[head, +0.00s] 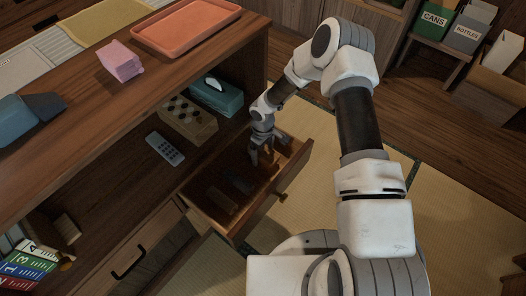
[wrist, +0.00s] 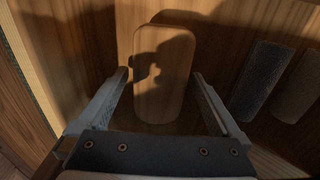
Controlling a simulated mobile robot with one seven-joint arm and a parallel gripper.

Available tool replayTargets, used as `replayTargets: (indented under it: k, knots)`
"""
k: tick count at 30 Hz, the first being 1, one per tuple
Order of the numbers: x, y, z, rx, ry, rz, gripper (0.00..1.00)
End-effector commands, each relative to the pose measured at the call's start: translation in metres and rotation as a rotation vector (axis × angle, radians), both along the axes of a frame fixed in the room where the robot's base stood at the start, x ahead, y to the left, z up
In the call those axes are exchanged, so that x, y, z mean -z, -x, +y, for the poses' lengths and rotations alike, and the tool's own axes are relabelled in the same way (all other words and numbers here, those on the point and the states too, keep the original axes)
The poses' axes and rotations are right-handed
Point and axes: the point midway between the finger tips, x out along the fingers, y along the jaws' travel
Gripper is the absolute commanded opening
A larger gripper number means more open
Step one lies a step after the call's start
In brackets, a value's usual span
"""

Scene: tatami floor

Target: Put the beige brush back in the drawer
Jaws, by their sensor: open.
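The beige brush (wrist: 165,85) has a rounded oblong back and lies inside the open drawer (head: 233,238) in the wrist view. My gripper (wrist: 160,75) is open, one finger on each side of the brush, with visible gaps between fingers and brush. A shadow falls across its top. In the head view my gripper (head: 262,158) reaches down into the drawer and partly hides what is beneath it. The drawer is pulled out from the wooden cabinet.
Beside the brush in the drawer are a dark grey oblong (wrist: 262,80) and a brownish one (wrist: 298,90). A remote (head: 165,148), a dotted wooden box (head: 187,120) and a teal tissue box (head: 217,97) are on the shelf. Tatami floor (head: 305,205) is clear right of the drawer.

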Motion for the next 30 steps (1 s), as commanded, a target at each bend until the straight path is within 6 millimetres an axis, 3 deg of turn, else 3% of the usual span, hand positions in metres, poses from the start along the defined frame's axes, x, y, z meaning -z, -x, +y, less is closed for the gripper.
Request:
replayTargets:
  k: [5,19,24,30]
  knots:
    - [-0.010,-0.001,0.000,0.000,0.000,-0.001,1.00]
    - [-0.105,-0.001,0.000,0.001,0.001,-0.002,1.00]
    - [-0.120,0.000,0.000,0.000,0.000,-0.001,1.00]
    - [-0.124,0.000,0.000,0.001,0.001,-0.001,1.00]
